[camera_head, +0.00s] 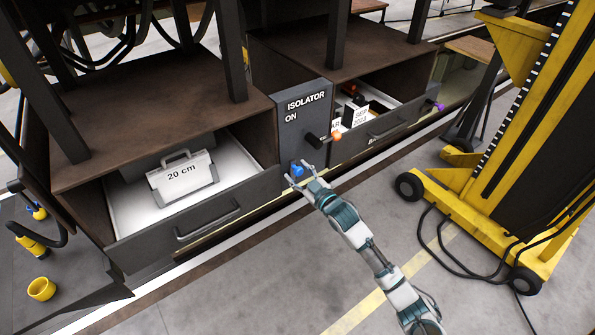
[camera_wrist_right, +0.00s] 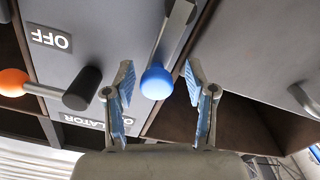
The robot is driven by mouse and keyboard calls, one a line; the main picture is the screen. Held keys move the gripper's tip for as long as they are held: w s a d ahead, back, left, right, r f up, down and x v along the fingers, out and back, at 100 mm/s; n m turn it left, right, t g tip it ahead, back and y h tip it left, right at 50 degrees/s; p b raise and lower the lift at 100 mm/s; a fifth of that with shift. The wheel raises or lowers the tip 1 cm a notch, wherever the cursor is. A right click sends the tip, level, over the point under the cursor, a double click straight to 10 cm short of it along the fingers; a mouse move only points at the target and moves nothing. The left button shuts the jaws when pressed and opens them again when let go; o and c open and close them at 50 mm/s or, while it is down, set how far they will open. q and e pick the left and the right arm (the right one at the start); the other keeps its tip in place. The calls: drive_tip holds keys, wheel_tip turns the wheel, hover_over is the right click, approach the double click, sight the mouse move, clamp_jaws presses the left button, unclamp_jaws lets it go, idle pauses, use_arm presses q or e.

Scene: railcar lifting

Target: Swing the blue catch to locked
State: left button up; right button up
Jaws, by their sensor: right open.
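The blue catch shows as a blue knob (camera_head: 297,170) low on the front of the grey isolator panel (camera_head: 301,120). In the right wrist view the blue knob (camera_wrist_right: 156,82) sits on the end of a grey metal lever (camera_wrist_right: 175,32). My right gripper (camera_head: 297,181) is at the knob in the head view. In the right wrist view my right gripper (camera_wrist_right: 158,92) is open, with one finger on each side of the knob and a gap to both. No locked mark is readable. My left gripper is not in view.
A black handle (camera_wrist_right: 82,88) and an orange knob (camera_wrist_right: 13,82) stick out beside the catch. A yellow lifting jack (camera_head: 490,185) with cables stands right.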

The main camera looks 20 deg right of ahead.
drive_tip(key=shift+w, duration=0.3)
drive_tip(key=shift+d, duration=0.15)
drive_tip(key=shift+s+d, duration=0.1)
clamp_jaws()
